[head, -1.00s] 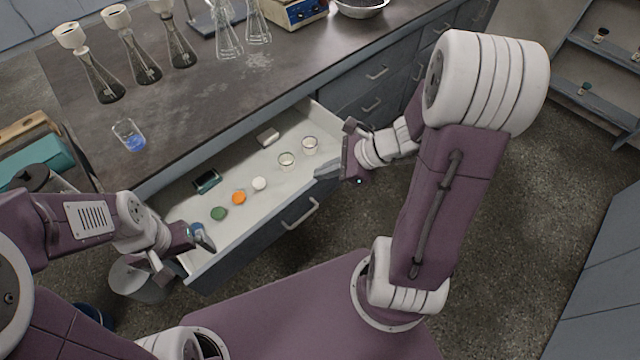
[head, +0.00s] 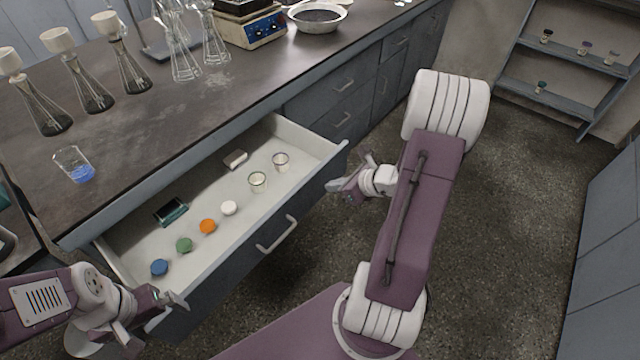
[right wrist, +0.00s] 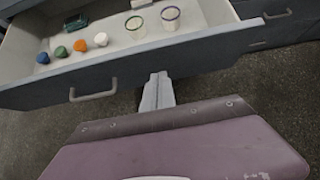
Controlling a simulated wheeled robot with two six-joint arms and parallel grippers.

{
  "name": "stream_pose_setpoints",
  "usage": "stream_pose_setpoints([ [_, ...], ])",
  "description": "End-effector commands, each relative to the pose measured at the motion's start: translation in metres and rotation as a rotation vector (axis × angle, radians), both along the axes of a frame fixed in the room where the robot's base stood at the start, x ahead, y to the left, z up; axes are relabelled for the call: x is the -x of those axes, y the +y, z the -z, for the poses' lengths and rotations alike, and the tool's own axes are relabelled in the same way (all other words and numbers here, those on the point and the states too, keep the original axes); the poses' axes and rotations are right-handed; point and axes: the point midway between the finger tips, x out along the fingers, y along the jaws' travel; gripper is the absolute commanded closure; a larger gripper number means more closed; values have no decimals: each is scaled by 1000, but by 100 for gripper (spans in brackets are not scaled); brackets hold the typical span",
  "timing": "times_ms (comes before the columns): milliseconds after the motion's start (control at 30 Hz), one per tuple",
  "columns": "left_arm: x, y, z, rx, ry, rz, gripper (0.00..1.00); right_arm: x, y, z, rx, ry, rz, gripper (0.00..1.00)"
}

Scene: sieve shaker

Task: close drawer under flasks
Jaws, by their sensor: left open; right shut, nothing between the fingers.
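The open drawer (head: 240,262) sticks out of the dark bench, below the flasks (head: 78,85). Its grey front has a light bar handle (head: 277,234), also visible in the right wrist view (right wrist: 93,91). My right gripper (head: 335,186) is shut and empty, just outside the drawer front near its right end. In the right wrist view its closed fingers (right wrist: 158,90) point at the lower edge of the front; I cannot tell whether they touch. My left gripper (head: 163,312) is open and empty by the front's left end.
The drawer holds several coloured caps (head: 208,226), two small cups (head: 258,181), a dark box (head: 171,211) and a pale block (head: 235,159). A beaker of blue liquid (head: 76,166) stands on the bench. Open floor lies to the right, before a wall shelf (head: 560,95).

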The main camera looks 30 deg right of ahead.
Motion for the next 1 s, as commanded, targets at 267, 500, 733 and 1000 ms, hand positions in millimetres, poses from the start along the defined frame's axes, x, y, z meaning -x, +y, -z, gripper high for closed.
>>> stream_pose_setpoints([
  [267, 0, 0, 6, 0, 0, 0, 0, -39, 15, 10, 1, -1, -3, 100],
  [500, 0, 0, 7, 0, 0, 0, 0, -48, 18, 9, 0, 0, 0, 100],
  [733, 0, 0, 7, 0, 0, 0, 0, -48, 18, 9, 0, 0, 0, 100],
  [1000, 0, 0, 8, 0, 0, 0, 0, -66, 25, 10, 0, -1, -3, 100],
])
